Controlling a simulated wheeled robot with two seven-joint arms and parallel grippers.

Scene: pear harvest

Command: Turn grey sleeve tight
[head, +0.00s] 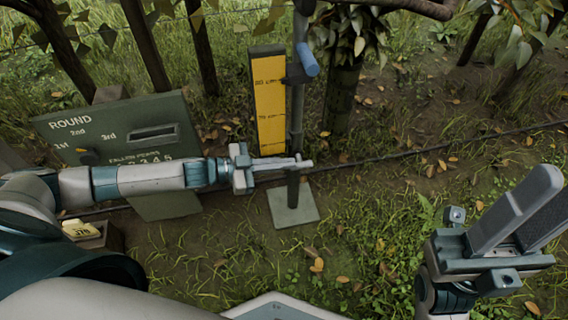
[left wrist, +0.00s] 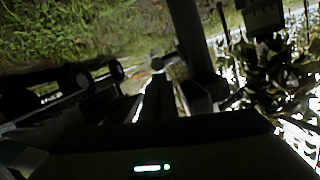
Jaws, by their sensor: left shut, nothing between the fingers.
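A grey upright post (head: 297,115) stands on a square base plate (head: 293,207). A black clamp (head: 297,76) and a blue handle (head: 308,60) sit on its upper part. I cannot clearly tell which part of the post is the grey sleeve. My left gripper (head: 300,162) is shut and empty, with its fingertips overlapping the lower post in the head view; contact is unclear. In the dark left wrist view, the shut fingers (left wrist: 160,100) point toward the post (left wrist: 188,35).
A yellow marked board (head: 268,100) stands just left of the post. A green sign panel (head: 175,125) stands behind my left arm. Trunks and leafy branches rise behind; a dark line (head: 430,148) crosses the ground. Grass right of the post is open.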

